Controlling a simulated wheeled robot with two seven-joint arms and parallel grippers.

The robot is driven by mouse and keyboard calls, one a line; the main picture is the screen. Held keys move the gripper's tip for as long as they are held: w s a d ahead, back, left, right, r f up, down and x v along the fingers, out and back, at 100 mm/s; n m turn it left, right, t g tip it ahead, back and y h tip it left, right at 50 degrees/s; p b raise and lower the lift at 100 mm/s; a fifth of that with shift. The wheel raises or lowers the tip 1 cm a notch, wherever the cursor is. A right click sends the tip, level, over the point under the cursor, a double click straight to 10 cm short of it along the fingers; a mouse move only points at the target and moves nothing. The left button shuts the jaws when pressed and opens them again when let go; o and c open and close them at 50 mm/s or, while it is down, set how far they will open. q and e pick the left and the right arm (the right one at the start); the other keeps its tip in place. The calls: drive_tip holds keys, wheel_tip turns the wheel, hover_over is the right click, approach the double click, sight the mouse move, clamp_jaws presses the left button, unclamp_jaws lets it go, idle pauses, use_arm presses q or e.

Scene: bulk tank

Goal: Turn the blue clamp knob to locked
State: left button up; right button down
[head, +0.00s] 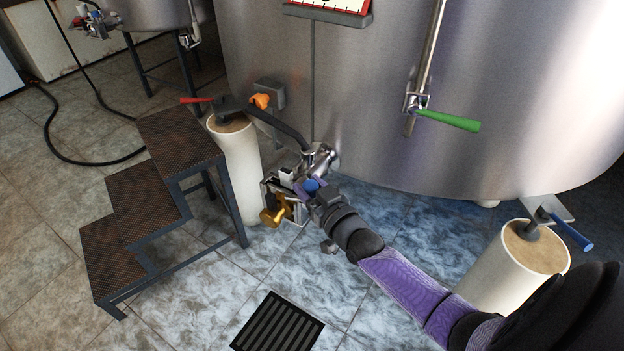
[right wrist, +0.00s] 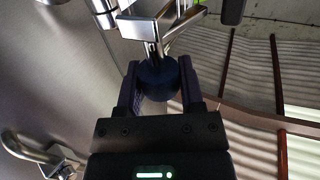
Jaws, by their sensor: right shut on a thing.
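The blue clamp knob (head: 311,185) sits on a metal clamp at the tank's outlet pipe (head: 320,158). My right gripper (head: 306,188) is shut on the knob. In the right wrist view the knob (right wrist: 157,80) is a dark blue round piece between the two purple fingers of my gripper (right wrist: 158,92). A metal stem runs from the knob up to the clamp bracket (right wrist: 165,22). A brass-coloured handle (head: 275,212) hangs just left of the clamp. I cannot tell from these views whether the knob is at locked. My left gripper is not in view.
A dark three-step stair (head: 145,205) stands left of the outlet. Cream tank legs (head: 238,165) and (head: 515,265) stand on both sides. A green-handled valve (head: 450,120) sticks out from the tank (head: 370,100). A floor drain (head: 278,325) lies in front.

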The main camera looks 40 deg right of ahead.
drive_tip(key=m+h+p, duration=0.2)
drive_tip(key=h, duration=0.1)
drive_tip(key=shift+r, duration=0.15)
drive_tip(key=shift+m+g+h+p, duration=0.4)
drive_tip(key=shift+m+h, duration=0.2)
drive_tip(key=shift+h, duration=0.2)
drive_tip(key=shift+m+g+h, duration=0.3)
drive_tip(key=shift+m+h, duration=0.1)
drive_tip(key=shift+h, duration=0.4)
drive_tip(key=shift+f, duration=0.2)
drive_tip(key=shift+c, duration=1.2)
unclamp_jaws()
